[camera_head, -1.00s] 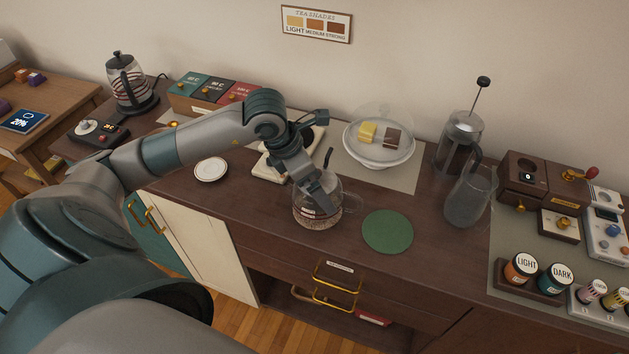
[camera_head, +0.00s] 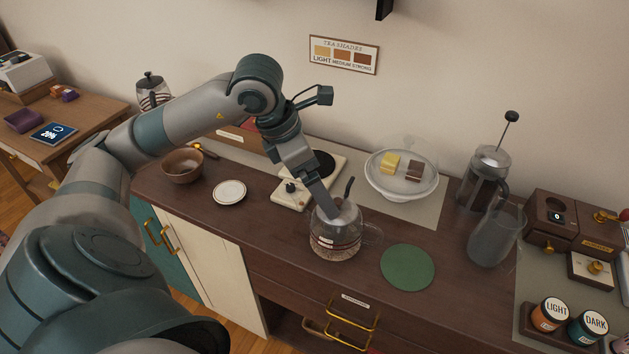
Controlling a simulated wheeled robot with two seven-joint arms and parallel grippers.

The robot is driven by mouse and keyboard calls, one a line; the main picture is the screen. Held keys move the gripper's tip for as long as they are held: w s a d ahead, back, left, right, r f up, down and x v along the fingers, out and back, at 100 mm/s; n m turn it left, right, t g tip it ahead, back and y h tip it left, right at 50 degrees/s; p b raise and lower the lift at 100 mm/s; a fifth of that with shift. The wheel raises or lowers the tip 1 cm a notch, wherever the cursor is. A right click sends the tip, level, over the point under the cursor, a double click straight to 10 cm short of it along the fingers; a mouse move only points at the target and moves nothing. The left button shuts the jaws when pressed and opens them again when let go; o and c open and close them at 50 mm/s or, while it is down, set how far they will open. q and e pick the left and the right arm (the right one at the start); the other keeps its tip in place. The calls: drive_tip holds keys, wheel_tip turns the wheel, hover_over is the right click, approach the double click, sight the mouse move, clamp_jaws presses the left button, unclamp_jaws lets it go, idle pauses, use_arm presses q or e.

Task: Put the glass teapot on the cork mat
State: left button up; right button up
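The glass teapot (camera_head: 335,243) stands upright on the dark wooden counter, with brownish contents low inside and its clear handle toward the right. A dark curved stem (camera_head: 349,187) rises at its top. A round green mat (camera_head: 408,268), the only round mat in view, lies flat and bare just right of the teapot; I cannot tell if it is cork. My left gripper (camera_head: 326,207) points down at the teapot's top left. Its fingers show edge-on, so whether they are open or touch the glass is unclear. My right gripper is out of view.
A cake stand (camera_head: 401,192), a French press (camera_head: 484,178) and a clear jug (camera_head: 494,237) stand behind and right of the mat. A white saucer (camera_head: 229,192) and a brown bowl (camera_head: 182,165) are to the left. The counter's front edge is close to the mat.

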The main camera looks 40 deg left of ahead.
use_arm(q)
drive_tip(key=shift+s+r, duration=0.15)
drive_tip(key=shift+r, duration=0.25)
drive_tip(key=shift+s+f, duration=0.1)
drive_tip(key=shift+s, duration=0.05)
idle(0.5)
